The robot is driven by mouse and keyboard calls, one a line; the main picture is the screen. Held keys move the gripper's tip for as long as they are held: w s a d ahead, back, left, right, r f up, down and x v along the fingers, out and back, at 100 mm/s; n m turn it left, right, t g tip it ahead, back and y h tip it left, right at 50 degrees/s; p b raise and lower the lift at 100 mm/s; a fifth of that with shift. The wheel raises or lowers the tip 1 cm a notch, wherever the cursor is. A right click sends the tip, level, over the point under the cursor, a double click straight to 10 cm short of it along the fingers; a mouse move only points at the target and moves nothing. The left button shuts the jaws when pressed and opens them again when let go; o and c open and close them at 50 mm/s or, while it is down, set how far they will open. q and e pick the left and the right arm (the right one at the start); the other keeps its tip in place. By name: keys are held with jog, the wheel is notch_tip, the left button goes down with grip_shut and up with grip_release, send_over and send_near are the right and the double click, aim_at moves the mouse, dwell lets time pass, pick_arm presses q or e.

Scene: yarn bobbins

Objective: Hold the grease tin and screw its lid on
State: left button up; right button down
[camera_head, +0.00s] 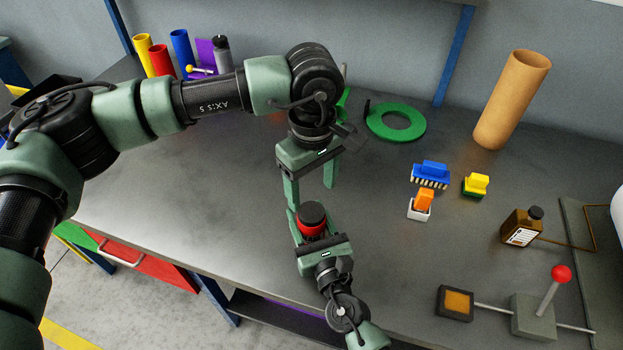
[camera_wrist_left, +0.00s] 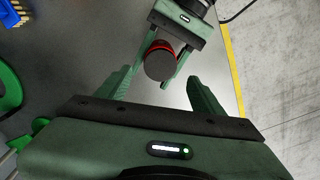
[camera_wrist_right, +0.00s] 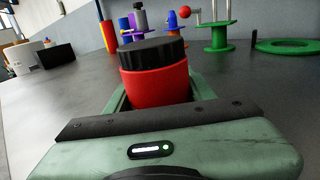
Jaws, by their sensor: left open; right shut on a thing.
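The red grease tin (camera_head: 313,229) is held upright between the fingers of my right gripper (camera_head: 311,235), clear of the bench's front part. Its black lid (camera_head: 312,211) sits on top; in the right wrist view the lid (camera_wrist_right: 152,53) looks slightly tilted on the red tin (camera_wrist_right: 155,88). How far it is threaded cannot be seen. My left gripper (camera_head: 313,195) is open and empty, its fingers pointing down just behind the tin. In the left wrist view the lid (camera_wrist_left: 160,63) appears beyond the gap between the open fingertips (camera_wrist_left: 161,78).
A green ring (camera_head: 396,121) lies behind on the grey bench (camera_head: 200,215). Brushes (camera_head: 430,174), a brown bottle (camera_head: 521,228), a red-knobbed lever (camera_head: 561,273) and a cardboard tube (camera_head: 511,100) stand to the right. Coloured tubes (camera_head: 181,52) stand at the back left.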

aim_at(311, 212)
pick_arm(q)
jog(key=n, duration=0.4)
jog(key=shift+r+n, duration=0.2)
jog(key=shift+n, duration=0.2)
jog(key=n, duration=0.4)
jog(key=shift+r, duration=0.2)
jog(key=n, duration=0.6)
jog(key=shift+r+n, duration=0.25)
jog(key=shift+n, duration=0.15)
jog(key=n, duration=0.4)
jog(key=shift+a+r+n, duration=0.1)
jog(key=shift+r+n, duration=0.1)
jog(key=shift+n, duration=0.1)
jog(key=shift+f, duration=0.1)
jog(key=shift+f, duration=3.95)
